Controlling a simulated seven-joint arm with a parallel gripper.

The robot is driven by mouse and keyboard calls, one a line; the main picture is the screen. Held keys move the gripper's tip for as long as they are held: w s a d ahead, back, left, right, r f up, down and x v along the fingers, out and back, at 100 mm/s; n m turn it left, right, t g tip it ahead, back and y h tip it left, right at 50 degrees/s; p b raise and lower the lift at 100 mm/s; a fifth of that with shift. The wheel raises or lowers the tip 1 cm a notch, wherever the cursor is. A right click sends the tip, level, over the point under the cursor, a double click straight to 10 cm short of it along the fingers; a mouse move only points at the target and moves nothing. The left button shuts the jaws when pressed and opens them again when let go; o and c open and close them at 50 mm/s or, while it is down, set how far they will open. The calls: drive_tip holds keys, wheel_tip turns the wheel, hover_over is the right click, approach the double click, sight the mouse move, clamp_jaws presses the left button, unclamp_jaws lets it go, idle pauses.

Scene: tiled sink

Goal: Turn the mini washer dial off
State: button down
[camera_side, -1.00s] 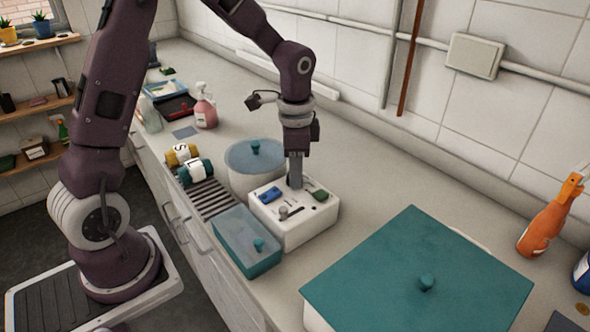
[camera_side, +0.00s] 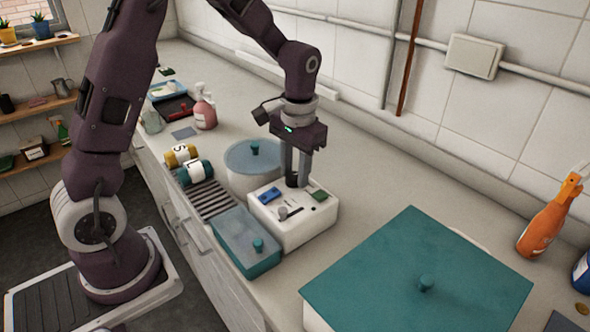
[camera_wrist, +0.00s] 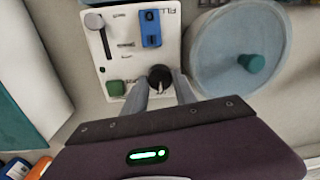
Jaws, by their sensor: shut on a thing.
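The mini washer (camera_side: 305,228) is a white box with a control panel on top, standing on the counter. Its black round dial (camera_wrist: 160,75) sits at one corner of the panel in the wrist view, with a pale pointer mark facing the bottom of that picture. My gripper (camera_side: 295,183) points down over the washer, its two fingers on either side of the dial. The wrist view shows my gripper (camera_wrist: 160,84) shut on the dial. In the side view the fingers partly hide the dial.
The panel also has a blue switch (camera_wrist: 151,28), a green button (camera_wrist: 116,88) and a grey lever (camera_wrist: 95,22). A round lidded pot (camera_side: 238,160) stands close behind-left, a teal-lidded box (camera_side: 232,238) at front left. A large teal-lidded container (camera_side: 400,265) stands right.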

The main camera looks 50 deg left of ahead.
drive_tip(key=shift+w+n, duration=0.1)
drive_tip(key=shift+n, duration=0.2)
idle(0.4)
drive_tip(key=c, duration=1)
unclamp_jaws()
drive_tip(key=r, duration=0.7)
drive_tip(key=shift+d+r, duration=0.1)
drive_tip(key=shift+d, duration=0.1)
drive_tip(key=s+d+r+t, duration=0.3)
drive_tip(key=s+r, duration=0.5)
drive_tip(key=s, duration=0.1)
drive_tip(key=s+d+m+t, duration=0.2)
drive_tip(key=s, duration=1.1)
drive_tip(key=shift+s+d+f+t+h, duration=0.15)
drive_tip(key=shift+s+f+t+h, duration=0.1)
drive_tip(key=shift+t+h, duration=0.15)
